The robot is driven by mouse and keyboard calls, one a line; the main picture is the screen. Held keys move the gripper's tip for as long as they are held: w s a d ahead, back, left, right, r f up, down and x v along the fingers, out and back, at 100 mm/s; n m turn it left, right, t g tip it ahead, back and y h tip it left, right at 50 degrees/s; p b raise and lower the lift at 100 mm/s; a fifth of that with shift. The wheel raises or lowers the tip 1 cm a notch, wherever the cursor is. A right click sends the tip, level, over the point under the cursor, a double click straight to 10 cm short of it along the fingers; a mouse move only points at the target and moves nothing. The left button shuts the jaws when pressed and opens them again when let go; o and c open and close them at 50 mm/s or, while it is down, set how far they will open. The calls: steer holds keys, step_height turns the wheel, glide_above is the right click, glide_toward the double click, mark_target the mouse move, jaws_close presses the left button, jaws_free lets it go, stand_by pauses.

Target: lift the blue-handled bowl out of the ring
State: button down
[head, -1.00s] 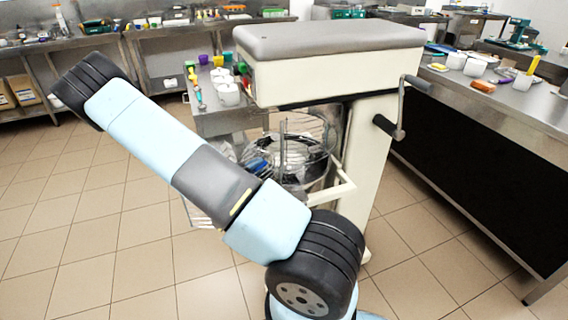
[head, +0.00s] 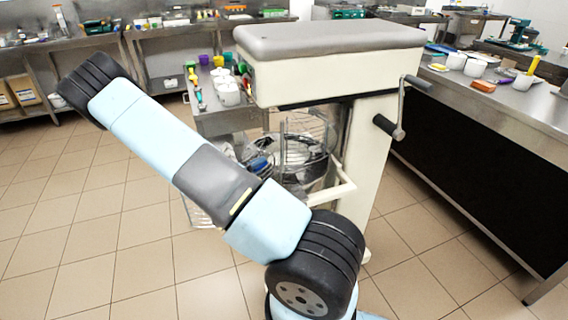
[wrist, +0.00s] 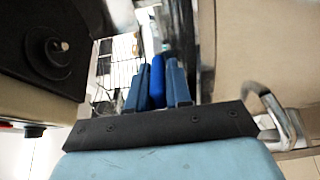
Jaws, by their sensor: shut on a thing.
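The steel bowl (head: 263,146) shows in the head view below the cream mixer head, among wire guard bars, partly hidden by my arm. Its blue handle (wrist: 158,82) stands between the two blue fingers of my gripper (wrist: 161,84) in the wrist view, and the fingers are shut on it. A small patch of blue also shows beside the bowl in the head view. The cream ring support (head: 340,192) reaches forward from the mixer's column. Whether the bowl still touches the ring is hidden.
The cream mixer (head: 330,68) with its grey top stands close over the bowl, with a crank (head: 403,108) on its right. Wire bars (wrist: 122,65) are near my fingers. A steel counter (head: 500,98) with cups is at right; tiled floor is free at left.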

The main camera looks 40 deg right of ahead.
step_height(320, 180, up, 10)
steer(key=shift+f, duration=0.2)
stand_by(0.6)
steer(key=shift+f, duration=0.15)
steer(key=shift+d, duration=0.1)
